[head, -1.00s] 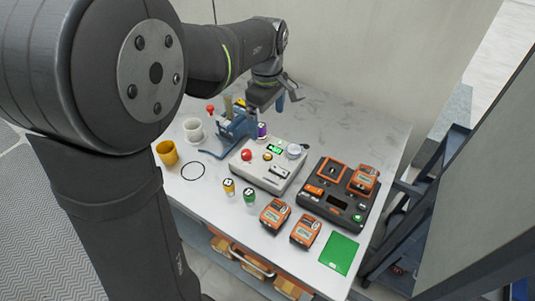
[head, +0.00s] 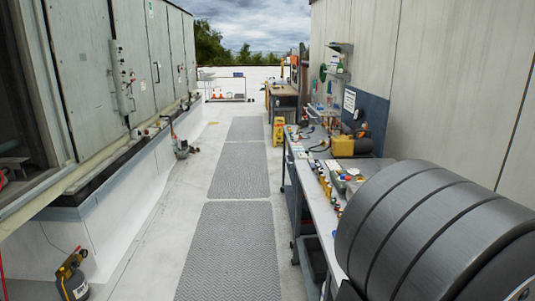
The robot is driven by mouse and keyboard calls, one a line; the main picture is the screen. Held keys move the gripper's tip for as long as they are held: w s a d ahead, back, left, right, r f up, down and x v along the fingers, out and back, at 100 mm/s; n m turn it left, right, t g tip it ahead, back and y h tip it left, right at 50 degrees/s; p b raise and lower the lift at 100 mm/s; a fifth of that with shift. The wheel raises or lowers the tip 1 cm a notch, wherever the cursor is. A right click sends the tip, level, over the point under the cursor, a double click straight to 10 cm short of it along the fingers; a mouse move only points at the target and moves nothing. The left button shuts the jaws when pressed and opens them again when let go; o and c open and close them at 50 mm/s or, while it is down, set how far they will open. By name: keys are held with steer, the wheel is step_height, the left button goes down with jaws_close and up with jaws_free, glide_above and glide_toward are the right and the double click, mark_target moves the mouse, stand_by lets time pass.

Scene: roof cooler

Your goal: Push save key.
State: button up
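The head view now looks along a rooftop walkway. I cannot make out a save key. Part of a workbench (head: 318,214) runs along the right side, with several small items near its far part, too small to identify. A grey and light device (head: 348,182) with coloured spots sits there, partly hidden by my large dark arm link at the lower right. My gripper is out of view, so its state does not show.
Grey mats (head: 230,250) line the clear walkway. A yellow floor sign (head: 278,134) and a yellow case (head: 343,146) are farther along the right.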

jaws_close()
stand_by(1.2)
